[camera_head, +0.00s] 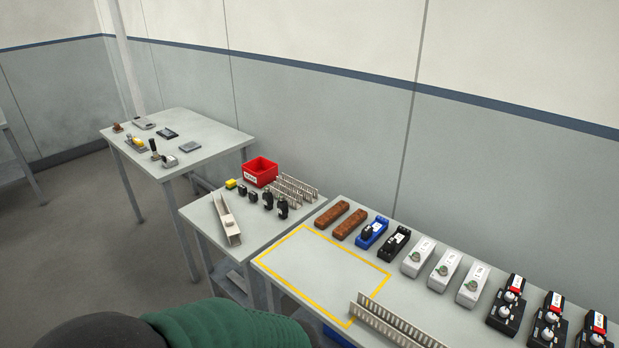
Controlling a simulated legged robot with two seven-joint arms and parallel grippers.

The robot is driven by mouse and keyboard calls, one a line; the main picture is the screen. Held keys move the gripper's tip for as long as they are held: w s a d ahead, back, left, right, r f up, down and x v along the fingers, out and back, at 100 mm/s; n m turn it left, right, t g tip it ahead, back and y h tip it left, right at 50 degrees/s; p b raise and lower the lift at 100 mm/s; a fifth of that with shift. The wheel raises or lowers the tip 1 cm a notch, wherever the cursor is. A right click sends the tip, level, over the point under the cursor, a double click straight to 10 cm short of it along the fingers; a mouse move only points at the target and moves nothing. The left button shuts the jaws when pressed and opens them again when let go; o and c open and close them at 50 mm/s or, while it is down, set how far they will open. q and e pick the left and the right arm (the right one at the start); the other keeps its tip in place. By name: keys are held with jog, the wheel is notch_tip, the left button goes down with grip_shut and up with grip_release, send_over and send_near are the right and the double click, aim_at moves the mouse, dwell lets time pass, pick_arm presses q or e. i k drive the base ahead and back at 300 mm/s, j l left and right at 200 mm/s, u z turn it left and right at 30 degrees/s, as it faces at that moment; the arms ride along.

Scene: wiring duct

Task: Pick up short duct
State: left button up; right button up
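Several short pale slotted duct pieces (296,188) stand side by side on the middle table, to the right of a red bin. A larger pale slotted duct (395,325) lies on the near table at its front edge, partly cut off by the bottom of the view. I cannot tell for certain which piece is the short duct. Neither gripper shows. A green and black part of my body fills the bottom left and hides part of the floor and the table legs.
The red bin (260,171), small black parts (268,200) and a plain pale channel (229,221) are on the middle table. A yellow-outlined area (318,268) on the near table is mostly bare. Brown, blue, black and white devices (417,257) line its back. Another table (215,135) stands farther left.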

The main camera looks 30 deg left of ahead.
aim_at(308, 196)
jog(key=u, duration=1.35)
jog(key=i+j+u, duration=0.2)
jog(key=i+u, duration=0.6)
jog(key=i, duration=0.2)
jog(key=i+z, duration=0.15)
jog(key=i, duration=0.3)
jog(key=i+j+z, duration=0.1)
jog(key=i, duration=0.35)
jog(key=i+j+z, duration=0.15)
jog(key=i, duration=0.3)
jog(key=i+j+z, duration=0.1)
jog(key=i+j, duration=0.15)
jog(key=i, duration=0.2)
jog(key=i+j+z, duration=0.15)
jog(key=i, duration=0.25)
jog(key=i+j+z, duration=0.1)
jog(key=z, duration=0.35)
